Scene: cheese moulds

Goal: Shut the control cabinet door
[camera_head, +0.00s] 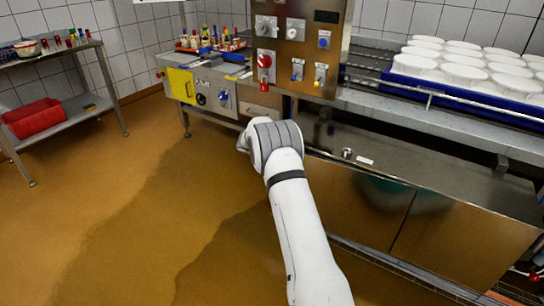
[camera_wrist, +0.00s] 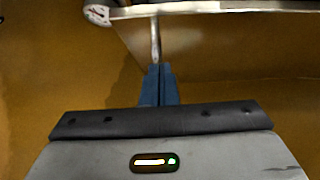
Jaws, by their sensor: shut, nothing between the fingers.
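A steel control panel (camera_head: 297,48) with knobs, switches and a red button stands at the top middle of the head view. It looks like the control cabinet's front; I cannot tell how far its door stands open. My arm reaches up from the bottom, its white wrist below and in front of the panel. My gripper (camera_wrist: 157,85) shows in the wrist view as two blue fingers, shut together and empty. A thin pale upright strip (camera_wrist: 155,40) shows just beyond the fingertips; I cannot tell what it is or whether they touch. The head view hides the fingers behind my wrist.
White moulds (camera_head: 463,72) fill a blue tray (camera_head: 480,104) at the right. A steel bench with lower panels (camera_head: 360,200) runs beneath. A shelf unit with a red bin (camera_head: 33,118) stands at the left. The brown floor (camera_head: 130,190) between is clear, with a dark wet patch.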

